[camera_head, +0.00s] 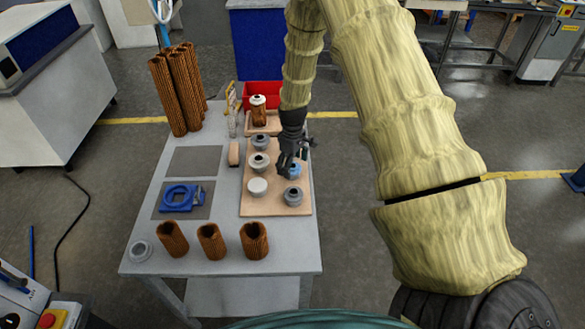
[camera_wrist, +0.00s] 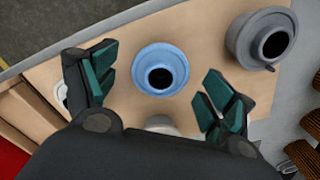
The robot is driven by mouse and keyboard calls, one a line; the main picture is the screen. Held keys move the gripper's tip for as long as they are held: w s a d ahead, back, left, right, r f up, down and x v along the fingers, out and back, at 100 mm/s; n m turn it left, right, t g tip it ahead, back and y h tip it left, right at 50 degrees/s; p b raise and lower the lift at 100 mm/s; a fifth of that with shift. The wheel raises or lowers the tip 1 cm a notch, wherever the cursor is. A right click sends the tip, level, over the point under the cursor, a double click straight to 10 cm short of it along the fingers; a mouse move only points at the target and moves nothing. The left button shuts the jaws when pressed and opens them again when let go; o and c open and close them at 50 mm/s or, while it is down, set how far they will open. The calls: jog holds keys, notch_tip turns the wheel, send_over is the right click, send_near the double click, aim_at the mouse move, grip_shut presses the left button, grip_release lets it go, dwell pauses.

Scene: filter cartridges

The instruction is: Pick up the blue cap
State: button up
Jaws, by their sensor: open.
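The blue cap (camera_head: 294,170) sits on a light wooden board (camera_head: 262,208) on the table, partly hidden by my gripper in the head view. In the wrist view the blue cap (camera_wrist: 160,70) is round with a dark central hole. My gripper (camera_head: 288,168) points down at the cap. In the wrist view my gripper (camera_wrist: 155,95) is open, with one green-padded finger on each side of the cap and a gap on both sides. Nothing is held.
A grey cap (camera_head: 293,196) stands close to the blue one, and it also shows in the wrist view (camera_wrist: 262,40). Other caps (camera_head: 257,186) share the board. Brown pleated cartridges (camera_head: 211,241) stand along the front edge. A blue clamp-like fixture (camera_head: 181,196) lies to the left.

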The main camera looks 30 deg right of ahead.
jog(key=c, duration=0.9)
jog(key=shift+c, duration=0.2)
jog(key=shift+r, duration=0.15)
